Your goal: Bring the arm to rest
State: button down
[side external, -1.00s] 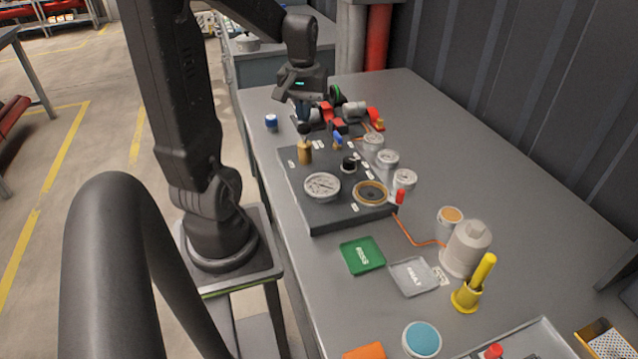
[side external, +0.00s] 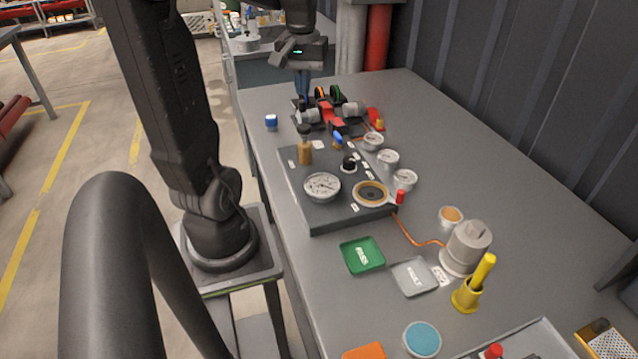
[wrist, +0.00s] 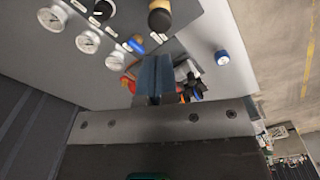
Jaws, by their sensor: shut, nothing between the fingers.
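My gripper (side external: 302,88) is shut and empty. It points down above the far end of the grey table (side external: 490,165), at the left side of a small red and grey pump assembly (side external: 332,115). In the wrist view its closed blue-grey fingers (wrist: 153,75) hide part of that assembly. Whether the fingertips touch anything is hard to tell. The dark panel (side external: 322,213) with gauges and knobs lies in front of the gripper.
A blue-capped item (side external: 271,122) stands left of the gripper. Small round gauges (side external: 388,159) line the panel's right side. A green tray (side external: 362,255), a grey tray (side external: 414,277), a beige canister (side external: 466,248) and a yellow-handled tool (side external: 468,293) are nearer. The table's right side is clear.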

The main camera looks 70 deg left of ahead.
jog(key=shift+r, duration=0.3)
jog(key=s+d+m+t, duration=0.1)
jog(key=d+m+t, duration=0.4)
jog(key=d+m, duration=0.7)
jog(key=d, duration=1.2)
jog(key=shift+s+d+r+t, duration=0.2)
jog(key=shift+s+d+t, duration=0.1)
jog(key=shift+s, duration=0.1)
dwell(2.8)
